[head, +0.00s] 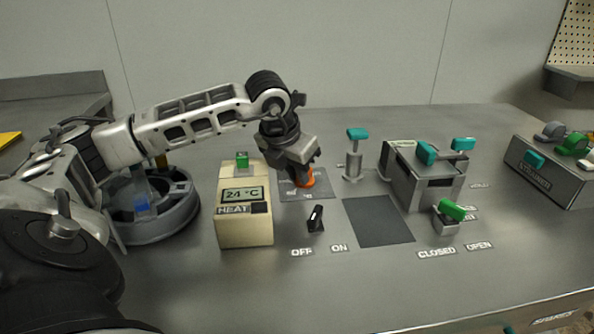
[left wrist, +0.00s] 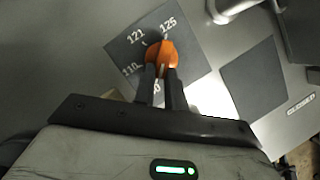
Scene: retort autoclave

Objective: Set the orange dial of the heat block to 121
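The orange dial (head: 306,179) sits on a grey plate (head: 322,190) just right of the cream heat block (head: 245,232), whose display reads 24 °C. In the left wrist view, the orange dial (left wrist: 161,53) has the printed marks 110, 121 and 125 around its far side; another number is partly hidden by the fingers. A white line on the dial shows between the fingers. My left gripper (head: 303,172) is over the dial, pointing down. In the left wrist view, its two fingers (left wrist: 161,75) are close together on either side of the dial's grip and look shut on it. My right gripper is out of view.
A black switch (head: 315,219) with OFF and ON labels stands in front of the dial. A teal-topped post (head: 355,155) and a grey box with teal handles (head: 425,178) stand to the right. A dark square (head: 377,221) of the bench is clear.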

